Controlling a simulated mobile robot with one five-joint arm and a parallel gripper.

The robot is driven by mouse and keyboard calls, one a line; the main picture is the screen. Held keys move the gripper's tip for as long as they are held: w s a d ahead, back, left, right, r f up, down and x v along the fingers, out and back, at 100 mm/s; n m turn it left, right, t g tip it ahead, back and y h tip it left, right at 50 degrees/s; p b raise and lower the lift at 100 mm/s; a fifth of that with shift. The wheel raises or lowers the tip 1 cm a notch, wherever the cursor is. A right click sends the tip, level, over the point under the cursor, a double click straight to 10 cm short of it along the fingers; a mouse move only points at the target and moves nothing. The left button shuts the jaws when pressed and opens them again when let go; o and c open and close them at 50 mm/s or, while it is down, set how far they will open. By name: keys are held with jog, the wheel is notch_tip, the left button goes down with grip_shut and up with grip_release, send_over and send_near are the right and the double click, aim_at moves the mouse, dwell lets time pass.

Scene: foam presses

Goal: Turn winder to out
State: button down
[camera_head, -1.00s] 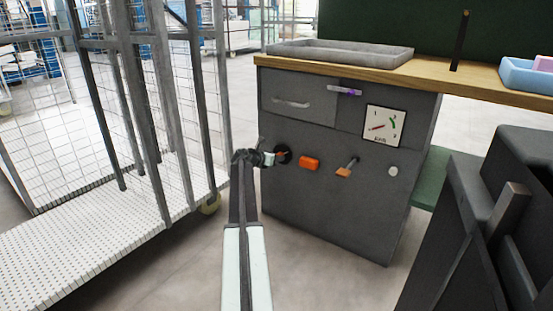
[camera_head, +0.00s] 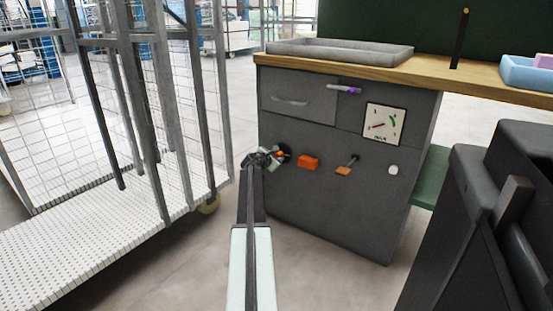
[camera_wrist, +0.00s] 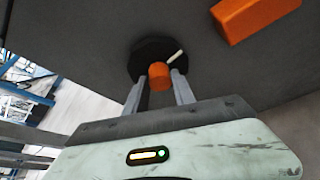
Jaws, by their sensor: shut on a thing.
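The winder is a black round disc (camera_wrist: 150,52) with an orange knob (camera_wrist: 159,75) on the front of a dark grey cabinet (camera_head: 330,195). A white mark shows on the disc, pointing up and right in the wrist view. My gripper (camera_wrist: 160,86) is shut on the orange knob, one finger on each side of it. In the head view the black disc (camera_head: 284,149) is partly hidden by my gripper (camera_head: 276,154). A dial gauge (camera_head: 385,123) with a red needle and a green arc sits on the cabinet above and right of the winder.
An orange block (camera_head: 308,162), a small lever with an orange part (camera_head: 344,171) and a white button (camera_head: 393,170) lie right of the winder. A mesh cage trolley (camera_head: 165,185) stands close on the left. A dark machine (camera_head: 470,240) stands at right.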

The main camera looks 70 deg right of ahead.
jog(key=shift+w+d, duration=0.1)
jog(key=c, duration=1.1)
grip_release()
jog(key=shift+o, duration=0.2)
jog(key=p+v, duration=0.2)
jog(key=v, duration=0.6)
jog(key=shift+p, duration=0.3)
jog(key=shift+w, duration=0.1)
